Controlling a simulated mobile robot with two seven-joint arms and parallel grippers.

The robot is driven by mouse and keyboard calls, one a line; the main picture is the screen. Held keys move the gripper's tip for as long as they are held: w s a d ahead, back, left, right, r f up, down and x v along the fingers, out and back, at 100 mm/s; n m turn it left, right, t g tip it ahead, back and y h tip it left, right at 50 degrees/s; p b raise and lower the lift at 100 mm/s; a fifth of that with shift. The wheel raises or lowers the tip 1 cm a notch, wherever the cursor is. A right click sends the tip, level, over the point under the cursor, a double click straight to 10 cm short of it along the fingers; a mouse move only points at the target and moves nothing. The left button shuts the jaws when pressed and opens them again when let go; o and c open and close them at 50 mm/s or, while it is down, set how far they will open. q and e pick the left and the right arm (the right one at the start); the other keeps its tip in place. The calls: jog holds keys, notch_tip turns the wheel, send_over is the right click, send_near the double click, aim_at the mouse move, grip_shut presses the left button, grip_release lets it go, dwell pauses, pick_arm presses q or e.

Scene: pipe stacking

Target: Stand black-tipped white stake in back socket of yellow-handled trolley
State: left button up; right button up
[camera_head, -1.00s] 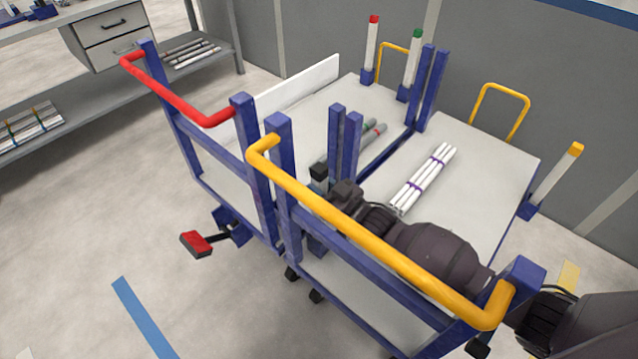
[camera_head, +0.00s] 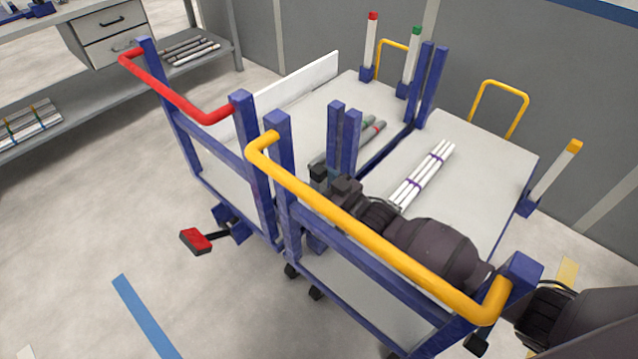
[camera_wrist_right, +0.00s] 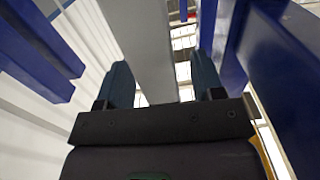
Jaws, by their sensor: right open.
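The yellow-handled trolley has its near yellow handle (camera_head: 375,240) in front and a light grey deck (camera_head: 480,175) behind it. My right gripper (camera_head: 328,184) is behind this handle, near a pair of blue posts (camera_head: 345,140). A small black tip (camera_head: 318,171) shows just beside the gripper in the head view; the stake under it is mostly hidden. In the right wrist view, a pale stake (camera_wrist_right: 148,45) runs between the spread fingers of the open right gripper (camera_wrist_right: 162,88). Its foot and socket are hidden. My left gripper is not in view.
A yellow-tipped stake (camera_head: 557,172) stands in a blue socket at right. Red-tipped (camera_head: 371,45) and green-tipped (camera_head: 412,60) stakes stand at the back. Bundled white pipes (camera_head: 424,175) lie on the deck. A red-handled trolley (camera_head: 180,95) stands close on the left.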

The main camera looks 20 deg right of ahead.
notch_tip(320, 180, up, 19)
jog(key=p, duration=0.4)
jog(key=shift+r+p, duration=0.2)
jog(key=shift+p, duration=0.1)
